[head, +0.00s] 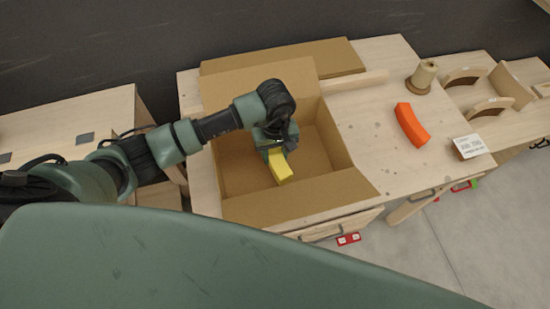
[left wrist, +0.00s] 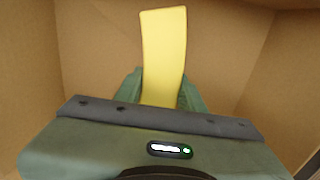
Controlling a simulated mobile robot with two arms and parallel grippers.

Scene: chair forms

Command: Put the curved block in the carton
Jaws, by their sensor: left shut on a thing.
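A yellow block (head: 282,171) is in my left gripper (head: 274,152), which is shut on it. In the left wrist view the yellow block (left wrist: 164,50) sticks out beyond the fingers and its long sides look slightly curved. The gripper and block are inside the open carton (head: 312,198), over its floor; I cannot tell whether the block touches the floor. Cardboard walls surround the gripper in the left wrist view. An orange curved block (head: 411,125) lies on the table right of the carton. My right gripper is not in view.
The carton stands on a wooden table (head: 372,138). To its right are a wooden spool (head: 422,77), curved wooden forms (head: 491,106) and a small box with a white label (head: 470,147). The tabletop between carton and orange block is clear.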

